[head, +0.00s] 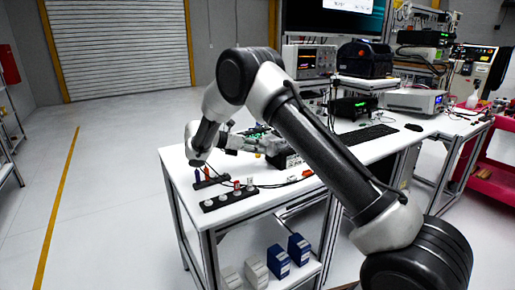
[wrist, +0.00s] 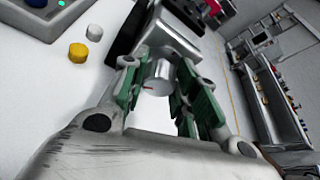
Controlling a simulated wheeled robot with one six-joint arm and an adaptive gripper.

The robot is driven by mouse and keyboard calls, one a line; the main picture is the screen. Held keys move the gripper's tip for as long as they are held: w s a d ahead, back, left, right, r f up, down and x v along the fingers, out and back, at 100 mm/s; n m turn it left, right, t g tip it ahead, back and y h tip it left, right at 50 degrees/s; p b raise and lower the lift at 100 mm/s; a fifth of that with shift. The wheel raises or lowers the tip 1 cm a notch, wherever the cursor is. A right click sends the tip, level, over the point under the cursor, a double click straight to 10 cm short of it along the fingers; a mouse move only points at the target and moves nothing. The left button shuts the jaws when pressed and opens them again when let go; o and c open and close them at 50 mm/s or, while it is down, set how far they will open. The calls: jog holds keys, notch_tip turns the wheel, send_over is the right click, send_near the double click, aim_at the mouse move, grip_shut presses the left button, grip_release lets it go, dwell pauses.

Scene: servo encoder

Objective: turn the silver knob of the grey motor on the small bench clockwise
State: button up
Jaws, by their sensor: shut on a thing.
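The silver knob (wrist: 159,74) is a short, smooth cylinder with a small red mark on its face. It shows in the wrist view between the green-padded fingers of my gripper (wrist: 157,84). My gripper is shut on the knob, with a finger on each side. The grey motor body (wrist: 172,38) lies just behind the knob and is partly hidden by it and the fingers. In the head view my gripper (head: 262,144) is over the small bench (head: 222,214); the knob cannot be made out there.
A yellow button (wrist: 78,53) and a white button (wrist: 95,33) lie left of my gripper in the wrist view. In the head view, a black strip with white and red pieces (head: 229,197) lies along the bench's front. A keyboard (head: 368,135) is farther right.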

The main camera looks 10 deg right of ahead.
jog(key=m+t, duration=0.1)
jog(key=m, duration=0.1)
jog(key=m+t+y, duration=0.1)
jog(key=shift+s+m, duration=0.2)
jog(key=shift+m, duration=0.2)
jog(key=m+t, duration=0.3)
jog(key=shift+s+d+m, duration=0.1)
jog(key=shift+s+m, duration=0.05)
jog(key=shift+m, duration=0.15)
jog(key=m+t, duration=0.1)
jog(key=m, duration=0.1)
jog(key=m+t, duration=0.1)
jog(key=m, duration=0.1)
jog(key=shift+s+f, duration=0.1)
jog(key=shift+f, duration=0.1)
jog(key=m+t+h, duration=0.1)
jog(key=m+t, duration=0.1)
jog(key=m, duration=0.2)
jog(key=shift+f+m, duration=0.15)
jog(key=shift+m, duration=0.25)
jog(key=o, duration=1)
jog(key=shift+t, duration=0.3)
